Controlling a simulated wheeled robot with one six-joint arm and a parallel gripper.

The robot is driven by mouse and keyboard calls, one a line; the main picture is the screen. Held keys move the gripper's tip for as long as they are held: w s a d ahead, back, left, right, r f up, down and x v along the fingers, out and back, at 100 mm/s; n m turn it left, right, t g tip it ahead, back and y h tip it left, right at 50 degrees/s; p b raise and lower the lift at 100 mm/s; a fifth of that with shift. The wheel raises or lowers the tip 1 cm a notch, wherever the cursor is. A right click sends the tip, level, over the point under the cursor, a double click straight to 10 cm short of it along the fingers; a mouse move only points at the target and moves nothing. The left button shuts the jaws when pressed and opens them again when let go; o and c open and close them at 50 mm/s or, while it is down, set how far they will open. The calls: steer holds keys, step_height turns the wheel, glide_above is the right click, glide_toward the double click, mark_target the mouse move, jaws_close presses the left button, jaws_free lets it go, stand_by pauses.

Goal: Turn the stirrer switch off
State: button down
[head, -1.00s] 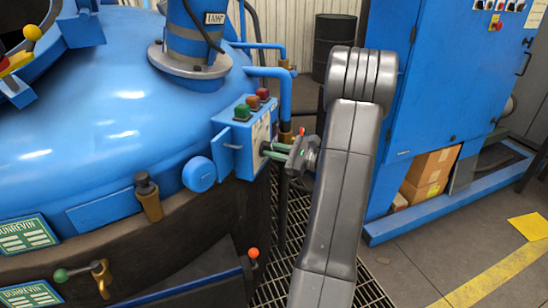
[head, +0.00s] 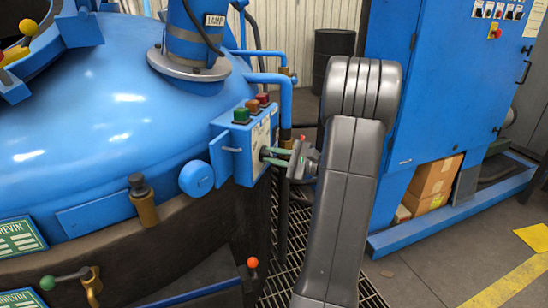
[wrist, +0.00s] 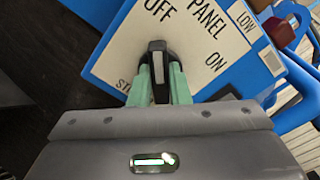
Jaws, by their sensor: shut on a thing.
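The stirrer switch is a black knob (wrist: 157,48) with a pale stripe, on a white label plate (wrist: 110,50) in the wrist view. My gripper (wrist: 157,85) has its green fingers on either side of the knob and is shut on it. The knob's bar lines up roughly with the word OFF above it; ON is to its right. A label starting "ST" is partly hidden by a finger. In the head view, my gripper (head: 268,155) reaches the right face of the blue switch box (head: 228,150); the knob itself is too small to make out there.
Green, orange and red buttons (head: 252,107) top the box. A blue pipe (head: 284,100) rises behind the box. A tall blue cabinet (head: 440,100) stands right.

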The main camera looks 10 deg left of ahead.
steer(key=c, duration=1.4)
jaws_free()
steer(key=shift+o, duration=0.2)
steer(key=s+d+p, duration=0.1)
steer(key=s+d, duration=0.1)
steer(key=d, duration=1.1)
steer(key=shift+s+d, duration=0.2)
steer(key=shift+d, duration=0.15)
steer(key=a, duration=0.4)
steer(key=w+a, duration=0.1)
steer(key=a, duration=0.4)
steer(key=w+a+b, duration=0.1)
steer(key=a, duration=0.3)
steer(key=shift+w+a, duration=0.2)
steer(key=shift+a, duration=0.2)
